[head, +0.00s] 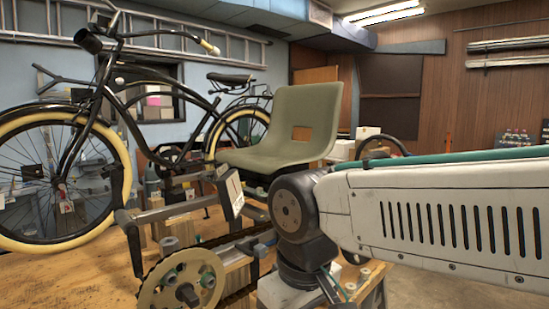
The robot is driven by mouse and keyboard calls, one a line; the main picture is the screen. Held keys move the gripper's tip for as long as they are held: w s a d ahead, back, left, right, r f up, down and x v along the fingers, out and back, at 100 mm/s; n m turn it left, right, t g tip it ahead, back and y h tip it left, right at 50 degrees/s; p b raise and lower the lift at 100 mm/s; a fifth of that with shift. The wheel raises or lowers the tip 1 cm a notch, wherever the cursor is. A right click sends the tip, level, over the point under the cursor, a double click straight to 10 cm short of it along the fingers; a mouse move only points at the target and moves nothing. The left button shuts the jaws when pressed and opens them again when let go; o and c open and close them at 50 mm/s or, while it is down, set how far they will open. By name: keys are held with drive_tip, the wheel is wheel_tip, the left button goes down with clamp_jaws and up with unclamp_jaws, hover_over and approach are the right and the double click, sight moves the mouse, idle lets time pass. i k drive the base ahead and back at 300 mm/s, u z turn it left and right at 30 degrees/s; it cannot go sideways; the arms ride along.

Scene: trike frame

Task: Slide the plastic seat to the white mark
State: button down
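The plastic seat (322,112) is an olive-grey shell with a square hole in its back. It sits upright above the trike frame (165,211), a grey metal frame on the wooden bench. Its underside and its contact with the rail are partly hidden by my arm and a white-faced part (231,192) in front. A small pale patch shows on the frame left of the seat; I cannot tell whether it is the white mark. My arm reaches in from the right and bends down in front of the seat. I cannot make out my gripper's fingers.
A chain ring (182,281) with green details stands at the bench's front. A black bicycle (107,100) with cream tyres stands behind at the left. The wooden bench top (60,272) is bare at the left.

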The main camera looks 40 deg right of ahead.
sight(317, 108)
drive_tip(key=u, duration=0.05)
drive_tip(key=k, duration=0.5)
drive_tip(key=z, duration=1.85)
drive_tip(key=i, duration=1.35)
drive_tip(key=u, duration=2)
